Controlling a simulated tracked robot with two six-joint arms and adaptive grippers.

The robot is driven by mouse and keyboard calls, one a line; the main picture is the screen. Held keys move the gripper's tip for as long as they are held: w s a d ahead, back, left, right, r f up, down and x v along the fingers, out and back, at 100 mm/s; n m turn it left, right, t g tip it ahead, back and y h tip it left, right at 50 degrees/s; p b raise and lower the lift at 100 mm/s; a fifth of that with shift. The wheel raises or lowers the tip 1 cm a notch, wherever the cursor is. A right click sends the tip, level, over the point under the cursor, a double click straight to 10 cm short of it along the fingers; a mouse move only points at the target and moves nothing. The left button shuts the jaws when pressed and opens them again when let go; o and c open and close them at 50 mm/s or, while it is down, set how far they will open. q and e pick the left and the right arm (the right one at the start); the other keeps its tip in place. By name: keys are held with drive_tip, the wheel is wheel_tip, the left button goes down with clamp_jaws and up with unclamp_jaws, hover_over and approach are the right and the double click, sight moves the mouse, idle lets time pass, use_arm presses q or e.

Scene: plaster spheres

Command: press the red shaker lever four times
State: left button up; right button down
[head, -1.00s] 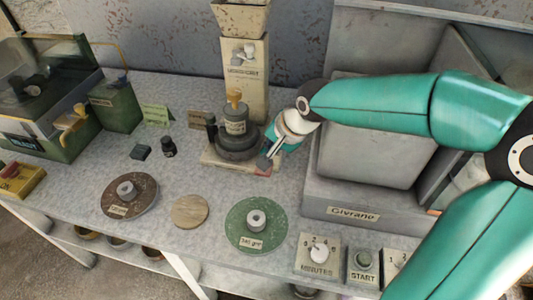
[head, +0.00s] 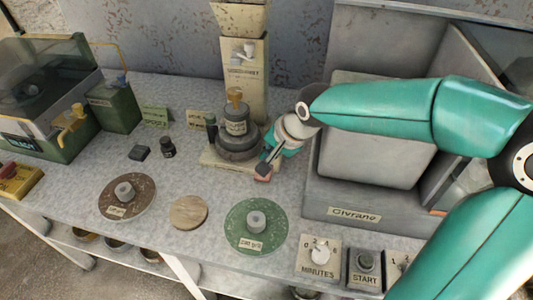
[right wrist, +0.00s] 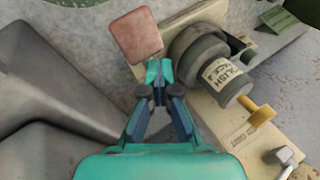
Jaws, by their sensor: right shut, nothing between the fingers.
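The red lever pad (head: 263,177) sits at the front right corner of the shaker's beige base (head: 212,160), partly hidden by my right gripper. In the right wrist view the red pad (right wrist: 136,37) shows as a flat rounded square just beyond the fingertips. The shaker (head: 238,140) is a grey round body with a labelled pot and yellow knob; it also shows in the right wrist view (right wrist: 196,52). My right gripper (head: 264,167) is shut and empty, its tips (right wrist: 158,72) close by the pad's edge. I cannot tell whether they touch it. My left gripper is out of view.
A large grey machine (head: 340,215) stands close on the right of my right gripper. A beige column (head: 245,80) rises behind the shaker. Green (head: 236,235) and brown (head: 135,204) discs lie in front and left.

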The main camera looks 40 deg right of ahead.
drive_tip(key=shift+s+a+f+b, duration=0.1)
drive_tip(key=shift+s+f+b, duration=0.05)
drive_tip(key=shift+f+b, duration=0.25)
idle(0.7)
drive_tip(key=shift+w+d+r+p, duration=0.2)
drive_tip(key=shift+d+r+p, duration=0.05)
drive_tip(key=shift+r+p, duration=0.4)
drive_tip(key=shift+w+d+r+p, duration=0.2)
drive_tip(key=shift+r+p, duration=0.3)
drive_tip(key=shift+r, duration=0.25)
drive_tip(key=shift+w+d+r+p, duration=0.2)
drive_tip(key=shift+d+r+p, duration=0.05)
drive_tip(key=shift+r+p, duration=0.4)
drive_tip(key=r+p, duration=0.1)
drive_tip(key=w+d+r+p, duration=0.1)
drive_tip(key=r, duration=0.1)
drive_tip(key=r+p, duration=0.1)
drive_tip(key=shift+w+d+r+p, duration=0.2)
drive_tip(key=shift+d+r+p, duration=0.05)
drive_tip(key=shift+r+p, duration=0.15)
drive_tip(key=shift+a+f, duration=0.1)
drive_tip(key=shift+f, duration=0.05)
